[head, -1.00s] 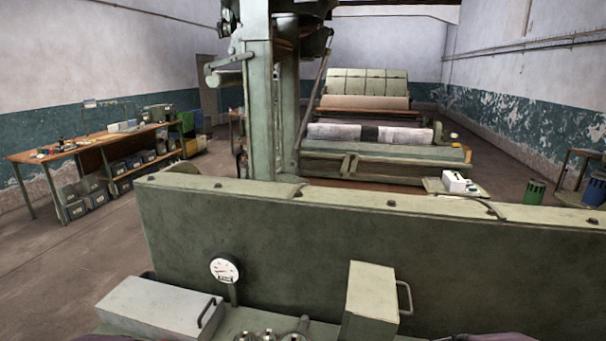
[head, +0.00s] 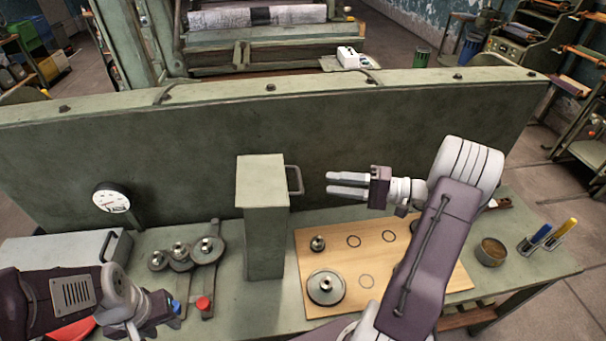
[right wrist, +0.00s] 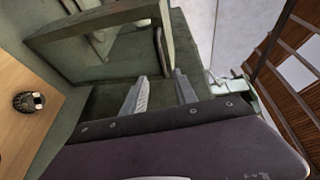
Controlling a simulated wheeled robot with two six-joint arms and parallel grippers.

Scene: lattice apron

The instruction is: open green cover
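The green cover appears to be the tall green box (head: 264,230) standing at the middle of the bench, with a bar handle (head: 297,180) on its right side. It looks closed in the head view. My right gripper (head: 346,184) is open and empty. Its fingers point left at the handle, with a gap between them and it. In the right wrist view the two fingers (right wrist: 160,93) are apart, with the handle (right wrist: 163,50) beyond them.
A wooden board (head: 385,255) with gears and circles lies right of the box. Several gears (head: 180,252) and a grey box (head: 60,250) with a handle are on the left. A long green panel (head: 400,135) stands behind. A round tin (head: 491,251) sits at the right.

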